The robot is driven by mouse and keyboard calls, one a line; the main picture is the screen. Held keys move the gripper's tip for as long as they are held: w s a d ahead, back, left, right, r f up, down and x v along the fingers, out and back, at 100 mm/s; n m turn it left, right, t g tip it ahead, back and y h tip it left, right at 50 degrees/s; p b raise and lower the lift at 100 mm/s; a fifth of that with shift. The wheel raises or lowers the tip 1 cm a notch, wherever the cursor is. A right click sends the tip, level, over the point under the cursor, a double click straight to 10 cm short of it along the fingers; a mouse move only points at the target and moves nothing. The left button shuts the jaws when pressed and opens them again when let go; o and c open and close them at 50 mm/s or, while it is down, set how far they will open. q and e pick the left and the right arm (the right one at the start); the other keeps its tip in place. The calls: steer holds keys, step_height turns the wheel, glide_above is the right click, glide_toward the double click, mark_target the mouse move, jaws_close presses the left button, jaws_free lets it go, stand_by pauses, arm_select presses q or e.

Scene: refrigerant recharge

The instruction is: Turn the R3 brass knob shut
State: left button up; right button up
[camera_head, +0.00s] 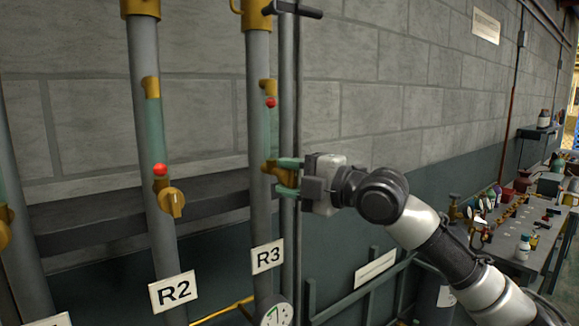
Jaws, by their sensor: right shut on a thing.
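The R3 pipe (259,205) stands upright left of the middle, with a white R3 sign (267,256) low on it. The R3 brass knob (269,168) sits on this pipe above the sign, partly hidden by my fingers. My right gripper (286,178) reaches in from the right, its two green fingers one above the other, shut on the knob. A red ball (271,103) shows in the R3 sight tube above. My left gripper is not in view.
The R2 pipe (146,100) with its brass knob (171,202) and R2 sign (174,291) stands to the left. A thin vertical pipe (297,80) runs close by my right gripper. A round gauge (276,315) is below. A cluttered bench (527,262) is at right.

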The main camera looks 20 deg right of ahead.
steer(key=shift+n+p, duration=0.3)
steer(key=shift+n, duration=0.1)
steer(key=shift+f+g, duration=0.1)
steer(key=shift+g, duration=0.2)
steer(key=o, duration=0.9)
steer(key=shift+a, duration=0.1)
